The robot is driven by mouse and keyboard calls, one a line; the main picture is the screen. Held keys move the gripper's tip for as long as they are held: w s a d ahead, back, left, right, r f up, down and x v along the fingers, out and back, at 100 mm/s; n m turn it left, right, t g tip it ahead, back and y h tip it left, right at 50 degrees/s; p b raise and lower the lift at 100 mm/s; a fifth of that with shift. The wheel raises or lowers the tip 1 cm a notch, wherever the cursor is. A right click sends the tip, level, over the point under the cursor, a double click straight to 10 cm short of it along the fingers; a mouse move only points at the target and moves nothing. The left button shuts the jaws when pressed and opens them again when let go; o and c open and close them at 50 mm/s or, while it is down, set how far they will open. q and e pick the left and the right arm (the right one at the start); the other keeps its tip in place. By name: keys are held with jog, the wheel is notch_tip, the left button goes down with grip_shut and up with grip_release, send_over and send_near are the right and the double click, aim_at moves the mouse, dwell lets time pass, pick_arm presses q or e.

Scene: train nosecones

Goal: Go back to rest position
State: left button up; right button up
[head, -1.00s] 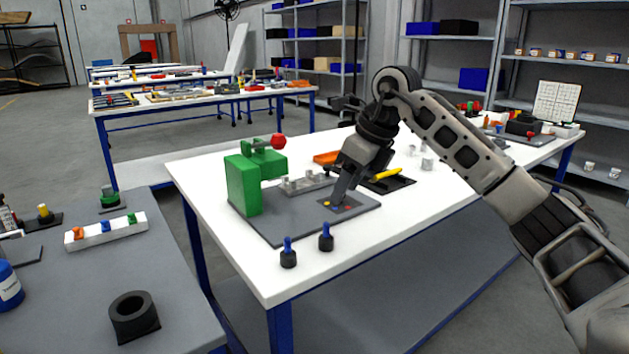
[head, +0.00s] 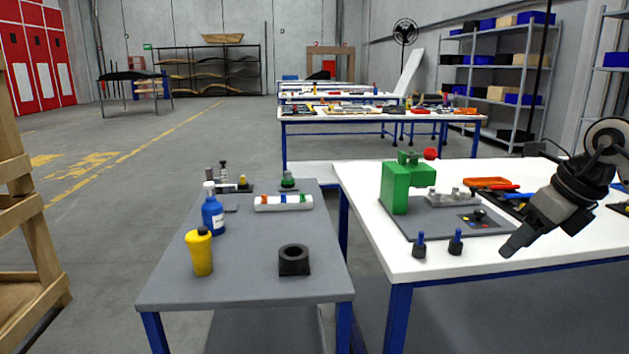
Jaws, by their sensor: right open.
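My right gripper (head: 512,246) hangs in the air at the right of the head view, in front of the white table (head: 375,215). Its fingers point down and to the left, and I see nothing between them. It is apart from the green press (head: 395,188) and its grey base plate (head: 425,222), to their right and nearer to me. My left gripper is not in the view.
A grey table (head: 200,287) on the left holds a blue bottle (head: 212,215), a yellow bottle (head: 200,253) and a black ring (head: 294,261). Two blue-topped black pegs (head: 455,243) stand at the white table's front edge. Wooden shelving (head: 25,220) stands far left; floor between is free.

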jog(key=a+f+n+g+y, duration=0.1)
jog(key=a+f+y, duration=0.25)
jog(key=a, duration=0.45)
jog(key=a+f+y, duration=0.3)
jog(key=a+y, duration=0.1)
jog(key=a, duration=0.5)
jog(key=s+a+m+t+y+p, duration=0.2)
jog(key=s+a+m+y, duration=0.35)
jog(key=a+y, duration=0.35)
jog(key=s+d+f+m+t+h, duration=0.1)
jog(key=s+f+m+h, duration=0.4)
jog(key=m, duration=0.6)
jog(key=s+d+f+m+t+h+p, duration=0.1)
jog(key=s+d+f+m+t+h, duration=0.1)
jog(key=s+f+m+h, duration=0.3)
jog(key=s+d+f+m+t+h, duration=0.2)
jog(key=s+f+m+h, duration=0.3)
jog(key=f+m, duration=0.6)
jog(key=m, duration=0.8)
jog(key=shift+s+f+t+h, duration=0.2)
jog(key=shift+f+t+h, duration=0.15)
jog(key=shift+f+t, duration=0.05)
